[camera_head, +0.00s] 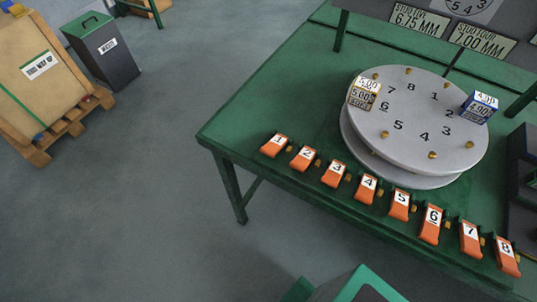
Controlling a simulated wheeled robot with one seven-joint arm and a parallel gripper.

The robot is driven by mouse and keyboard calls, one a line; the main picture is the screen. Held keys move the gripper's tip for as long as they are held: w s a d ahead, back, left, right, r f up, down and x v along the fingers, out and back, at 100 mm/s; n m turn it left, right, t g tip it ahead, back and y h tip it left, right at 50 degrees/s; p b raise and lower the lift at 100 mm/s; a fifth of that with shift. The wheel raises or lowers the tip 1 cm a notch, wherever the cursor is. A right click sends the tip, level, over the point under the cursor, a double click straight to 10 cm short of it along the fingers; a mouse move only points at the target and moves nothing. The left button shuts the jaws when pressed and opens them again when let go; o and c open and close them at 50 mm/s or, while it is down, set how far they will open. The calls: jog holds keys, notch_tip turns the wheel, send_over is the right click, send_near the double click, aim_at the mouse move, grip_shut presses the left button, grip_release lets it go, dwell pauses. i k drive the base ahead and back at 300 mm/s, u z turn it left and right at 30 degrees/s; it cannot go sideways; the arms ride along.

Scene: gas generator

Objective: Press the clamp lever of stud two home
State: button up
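A row of orange numbered clamp levers runs along the front edge of the green table. Lever 2 (303,158) is second from the left, between lever 1 (274,146) and lever 3 (334,174). Its exact tilt is too small to tell. A brass-coloured piece sits beside it at its right. Behind the row, a round grey disc (415,112) carries numbers 1 to 8 and brass studs at its rim. A blue and white box (480,107) stands at the rim by number 2, hiding any stud there. My gripper's fingers do not show.
A yellow and white box (364,92) stands on the disc near number 7. The green table (250,112) is bare at its left end. A dark machine (524,175) borders the right. A grey bin (103,50) and a crate on a pallet (42,75) stand on the floor.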

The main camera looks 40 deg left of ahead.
aim_at(302, 160)
jog(key=u, duration=1.3)
jog(key=k, duration=0.5)
jog(key=u, duration=0.2)
jog(key=i, duration=0.5)
jog(key=z, duration=0.05)
